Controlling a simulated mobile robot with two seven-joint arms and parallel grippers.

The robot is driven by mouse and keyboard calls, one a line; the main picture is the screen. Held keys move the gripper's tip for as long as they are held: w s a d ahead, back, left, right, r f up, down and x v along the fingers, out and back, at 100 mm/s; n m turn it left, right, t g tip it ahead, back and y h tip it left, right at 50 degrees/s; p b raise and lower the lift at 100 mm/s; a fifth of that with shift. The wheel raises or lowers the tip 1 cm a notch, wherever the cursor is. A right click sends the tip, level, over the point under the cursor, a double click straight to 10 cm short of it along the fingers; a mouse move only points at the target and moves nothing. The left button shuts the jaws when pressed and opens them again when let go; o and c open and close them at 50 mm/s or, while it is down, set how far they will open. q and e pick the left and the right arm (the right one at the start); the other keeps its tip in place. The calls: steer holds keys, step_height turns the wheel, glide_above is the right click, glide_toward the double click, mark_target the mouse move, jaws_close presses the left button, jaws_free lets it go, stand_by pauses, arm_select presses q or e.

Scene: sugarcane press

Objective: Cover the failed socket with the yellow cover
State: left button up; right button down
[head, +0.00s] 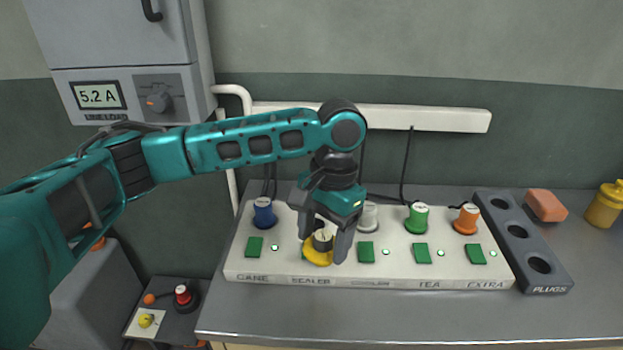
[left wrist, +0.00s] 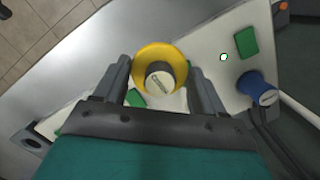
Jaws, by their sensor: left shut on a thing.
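The yellow cover (head: 317,257) is a round ring-like piece low over the SEALER position of the white socket strip (head: 262,271). It shows as a yellow ring (left wrist: 145,54) in the left wrist view. A dark grey cylinder with a pale labelled top (left wrist: 159,84) stands in its middle; I cannot tell whether it belongs to the cover. My left gripper (head: 320,250) points down with one finger on each side and is shut on the cover. The socket beneath is hidden, and I cannot tell whether the cover touches the strip. My right gripper is out of view.
On the strip stand a blue plug (head: 264,212), a white plug (head: 368,217), a green plug (head: 417,218) and an orange plug (head: 466,219). A dark PLUGS holder (head: 520,232) with empty holes, an orange block (head: 546,205) and a yellow bottle (head: 603,207) are right. The front table edge is clear.

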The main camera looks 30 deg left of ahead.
arm_select(q)
steer(key=w+a+m+t+p, duration=0.2)
steer(key=w+a+m+p, duration=0.3)
steer(key=m, duration=0.8)
steer(key=w+a+m+t+p, duration=0.1)
steer(key=w+a+m, duration=0.35)
steer(key=m, duration=0.75)
steer(key=shift+y, duration=0.3)
steer(key=f+b, duration=0.1)
steer(key=w+d+f+b, duration=0.1)
steer(key=f+b, duration=0.1)
steer(key=w+d+f+b, duration=0.1)
steer(key=f, duration=0.1)
steer(key=shift+f, duration=0.25)
steer(key=shift+r, duration=0.1)
steer(key=shift+p, duration=0.45)
steer(key=shift+a+p, duration=0.1)
steer(key=shift+p, duration=0.45)
